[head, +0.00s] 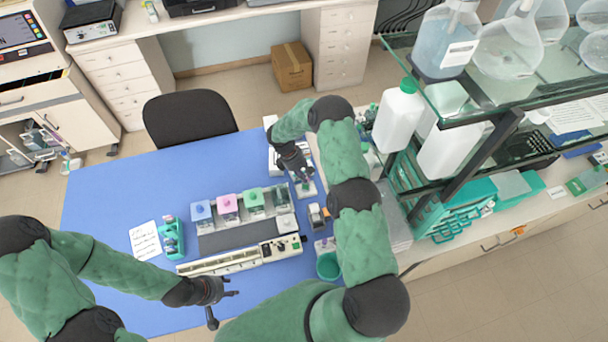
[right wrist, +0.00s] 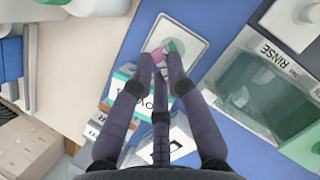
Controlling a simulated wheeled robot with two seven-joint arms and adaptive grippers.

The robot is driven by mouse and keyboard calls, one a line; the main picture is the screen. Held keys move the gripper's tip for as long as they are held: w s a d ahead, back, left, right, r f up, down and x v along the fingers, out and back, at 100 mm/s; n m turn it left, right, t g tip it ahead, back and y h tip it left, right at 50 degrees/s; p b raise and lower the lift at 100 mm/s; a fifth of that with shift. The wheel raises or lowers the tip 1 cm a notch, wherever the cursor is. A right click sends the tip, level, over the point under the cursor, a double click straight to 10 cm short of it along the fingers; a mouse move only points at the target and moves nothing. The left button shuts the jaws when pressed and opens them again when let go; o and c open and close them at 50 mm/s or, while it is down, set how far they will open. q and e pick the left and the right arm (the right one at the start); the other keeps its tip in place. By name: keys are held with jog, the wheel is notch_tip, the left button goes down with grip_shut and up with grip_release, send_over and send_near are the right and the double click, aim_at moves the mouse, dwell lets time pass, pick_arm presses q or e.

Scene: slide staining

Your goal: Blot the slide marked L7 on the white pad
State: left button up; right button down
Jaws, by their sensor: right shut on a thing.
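My right gripper (right wrist: 162,55) is shut on a small slide (right wrist: 169,47) with pink and green on it. The slide's marking cannot be read. In the right wrist view, the slide is over the white pad (right wrist: 193,30), a pale square in a light frame; I cannot tell whether it touches. In the head view, the right gripper (head: 299,178) is by the white pad (head: 307,189) at the right of the blue mat, and the slide is too small to make out. My left gripper (head: 222,305) is open and empty above the near part of the mat.
Staining jars with coloured lids (head: 228,206) stand left of the pad; a clear jar marked RINSE (right wrist: 262,75) is closest. Small boxes (right wrist: 150,98) lie near the pad. The mat's far left is clear.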

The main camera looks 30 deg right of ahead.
jog(key=shift+r+p, duration=0.75)
jog(key=shift+r, duration=2.25)
